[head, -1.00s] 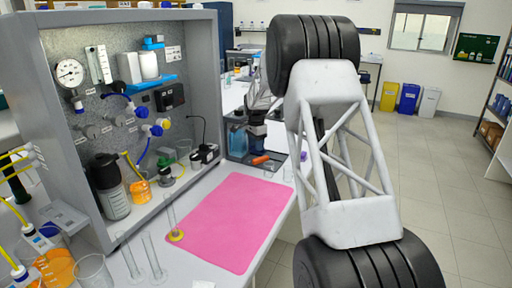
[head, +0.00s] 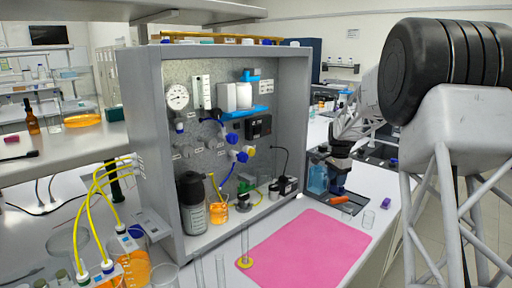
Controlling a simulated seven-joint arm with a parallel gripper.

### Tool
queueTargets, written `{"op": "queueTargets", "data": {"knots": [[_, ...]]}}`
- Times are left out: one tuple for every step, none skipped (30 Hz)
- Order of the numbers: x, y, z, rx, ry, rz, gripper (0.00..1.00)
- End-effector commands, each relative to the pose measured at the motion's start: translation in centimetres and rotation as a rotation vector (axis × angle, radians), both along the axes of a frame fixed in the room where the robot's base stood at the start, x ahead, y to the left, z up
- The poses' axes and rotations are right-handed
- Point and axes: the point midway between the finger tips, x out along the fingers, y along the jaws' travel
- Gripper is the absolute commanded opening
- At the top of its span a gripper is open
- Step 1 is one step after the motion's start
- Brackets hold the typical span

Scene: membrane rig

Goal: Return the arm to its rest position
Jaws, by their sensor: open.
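My arm fills the right side of the head view, with a black ribbed joint and a pale lattice link close to the camera. Its far end reaches back over the white bench. My gripper (head: 337,178) is small and dark there, just right of a blue container (head: 317,179) and behind an orange item (head: 339,200) on the bench. It is open, and I see nothing held in it. Its fingertips are too small to make out clearly, and I cannot tell whether it touches anything.
The grey rig cabinet (head: 138,135) with gauge, valves and bottles stands left of the gripper. A pink mat (head: 308,250) lies in front, with a yellow-based tube (head: 244,262) at its left edge. Small clear beakers (head: 368,219) stand near the gripper. Yellow tubing and orange flasks are at front left.

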Motion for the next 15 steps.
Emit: {"op": "queueTargets", "data": {"knots": [[-1.2, 0.5, 1.0, -0.001, -0.006, 0.021, 0.49], [-1.8, 0.8, 1.6, -0.003, -0.009, 0.037, 0.49], [-2.7, 1.1, 2.1, -0.004, -0.012, 0.055, 0.49], [-3.3, 1.4, 2.6, -0.005, -0.015, 0.071, 0.49], [-4.0, 1.6, 3.0, -0.006, -0.017, 0.084, 0.49], [-4.9, 1.9, 3.6, -0.007, -0.020, 0.104, 0.49], [-5.6, 2.2, 4.0, -0.009, -0.022, 0.118, 0.49], [-6.3, 2.4, 4.4, -0.009, -0.024, 0.132, 0.49], [-7.2, 2.7, 5.0, -0.010, -0.028, 0.152, 0.49], [-7.9, 3.0, 5.3, -0.011, -0.029, 0.166, 0.49], [-8.6, 3.2, 5.7, -0.013, -0.033, 0.181, 0.49], [-9.5, 3.5, 6.2, -0.015, -0.036, 0.199, 0.49], [-10.2, 3.7, 6.6, -0.016, -0.038, 0.215, 0.49], [-10.9, 4.0, 6.9, -0.017, -0.040, 0.228, 0.49], [-11.9, 4.3, 7.3, -0.019, -0.043, 0.248, 0.49]]}}
